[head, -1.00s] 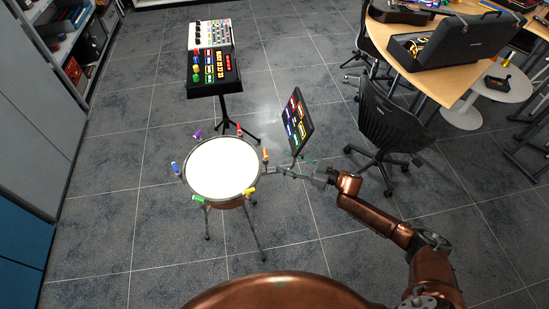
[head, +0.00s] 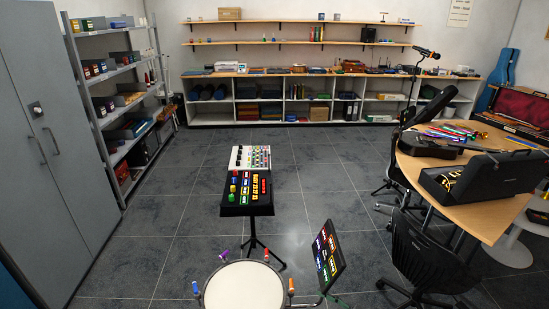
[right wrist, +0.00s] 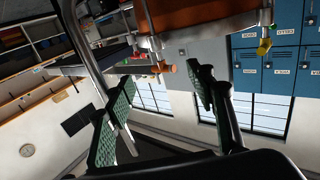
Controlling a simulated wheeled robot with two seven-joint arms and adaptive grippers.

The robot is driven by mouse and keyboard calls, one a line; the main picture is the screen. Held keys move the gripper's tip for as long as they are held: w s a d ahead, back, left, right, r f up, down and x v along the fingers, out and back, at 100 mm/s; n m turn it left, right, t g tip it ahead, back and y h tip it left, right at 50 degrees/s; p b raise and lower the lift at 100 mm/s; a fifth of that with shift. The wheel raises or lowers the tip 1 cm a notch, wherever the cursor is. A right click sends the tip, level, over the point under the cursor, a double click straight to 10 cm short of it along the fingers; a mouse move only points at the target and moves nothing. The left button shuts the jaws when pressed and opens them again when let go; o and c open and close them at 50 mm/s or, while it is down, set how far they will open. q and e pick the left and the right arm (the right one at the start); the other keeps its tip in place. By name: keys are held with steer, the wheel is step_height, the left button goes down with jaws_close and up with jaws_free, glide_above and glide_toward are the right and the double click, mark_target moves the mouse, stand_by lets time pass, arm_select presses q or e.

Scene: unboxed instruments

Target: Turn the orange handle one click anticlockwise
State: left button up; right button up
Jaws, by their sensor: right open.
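The drum (head: 243,290) with a white head stands at the bottom edge of the head view, its lower part cut off. The orange handle (head: 291,286) is on its right rim. In the right wrist view, an orange handle end (right wrist: 167,67) shows below the copper drum shell (right wrist: 195,18). My right gripper (right wrist: 160,78) is open, its two green-padded fingers apart. The handle end appears in the gap near the fingertips; I cannot tell how far beyond them it is. Nothing is held. My left gripper is not in view.
A purple handle (head: 223,255) and a blue handle (head: 195,288) sit on the rim. A tilted panel of coloured buttons (head: 327,256) stands right of the drum. A black control box (head: 246,192) on a stand is behind. A chair (head: 425,255) is at the right.

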steer(key=s+a+f+m+t+h, duration=0.2)
steer(key=s+f+m+h, duration=0.3)
steer(key=f+h, duration=0.15)
steer(key=s+d+f+m+g+h, duration=0.25)
steer(key=s+d+f+h, duration=0.2)
steer(key=s+d, duration=0.35)
steer(key=s+d+m+g+h, duration=0.2)
steer(key=s+d+g, duration=0.25)
steer(key=s, duration=1.05)
steer(key=s+d+m+g+h, duration=0.1)
steer(key=s+d+g+h, duration=0.35)
steer(key=s, duration=1.05)
step_height(320, 180, down, 29)
steer(key=s+y+p, duration=0.1)
steer(key=s+y, duration=0.2)
steer(key=s+f+n+p, duration=0.1)
steer(key=s+f, duration=1.4)
steer(key=s, duration=0.4)
steer(key=shift+s+d, duration=0.2)
steer(key=shift+s, duration=0.15)
steer(key=shift+f+g, duration=0.1)
steer(key=shift+g, duration=0.15)
